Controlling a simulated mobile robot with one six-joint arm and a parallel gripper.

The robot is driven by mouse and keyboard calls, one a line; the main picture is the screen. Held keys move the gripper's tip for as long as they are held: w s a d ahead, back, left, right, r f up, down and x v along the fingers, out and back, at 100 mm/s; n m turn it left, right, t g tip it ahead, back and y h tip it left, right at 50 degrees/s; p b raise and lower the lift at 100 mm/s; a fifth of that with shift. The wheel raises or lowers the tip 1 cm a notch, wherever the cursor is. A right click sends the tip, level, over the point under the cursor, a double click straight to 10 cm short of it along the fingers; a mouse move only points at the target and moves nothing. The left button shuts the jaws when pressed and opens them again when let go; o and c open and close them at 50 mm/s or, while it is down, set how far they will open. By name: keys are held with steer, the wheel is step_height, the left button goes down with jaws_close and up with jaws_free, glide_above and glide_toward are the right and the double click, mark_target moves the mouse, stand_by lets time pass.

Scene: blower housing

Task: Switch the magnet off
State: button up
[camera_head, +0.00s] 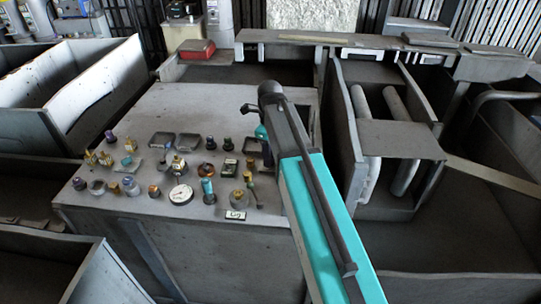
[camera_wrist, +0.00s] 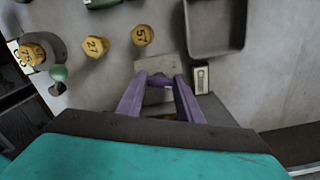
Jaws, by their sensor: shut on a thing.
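In the wrist view my gripper (camera_wrist: 160,80) has purple fingers. They are closed together at a small pale grey plate (camera_wrist: 157,64) on the panel. A small light part (camera_wrist: 158,96) shows between the fingers, and the fingers hide most of it. I cannot tell whether it is the magnet's switch. In the head view my teal arm reaches over the right side of the grey control panel (camera_head: 225,110), and my fingers cannot be made out. No magnet can be clearly identified.
Yellow numbered knobs (camera_wrist: 141,36) and a green ball knob (camera_wrist: 59,73) stand left of my gripper; a grey tray (camera_wrist: 189,35) is close at upper right. The head view shows several knobs, a round gauge (camera_head: 181,195) and a red box (camera_head: 197,48). The panel's back is clear.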

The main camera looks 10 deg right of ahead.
steer(key=shift+n, duration=0.5)
steer(key=n, duration=0.4)
steer(key=shift+s+a+p, duration=0.1)
steer(key=shift+p, duration=0.3)
steer(key=n, duration=0.5)
steer(key=shift+s+n, duration=0.15)
steer(key=shift+n, duration=0.25)
steer(key=o, duration=1.1)
steer(key=shift+r+b, duration=1.3)
steer(key=shift+r, duration=5.6)
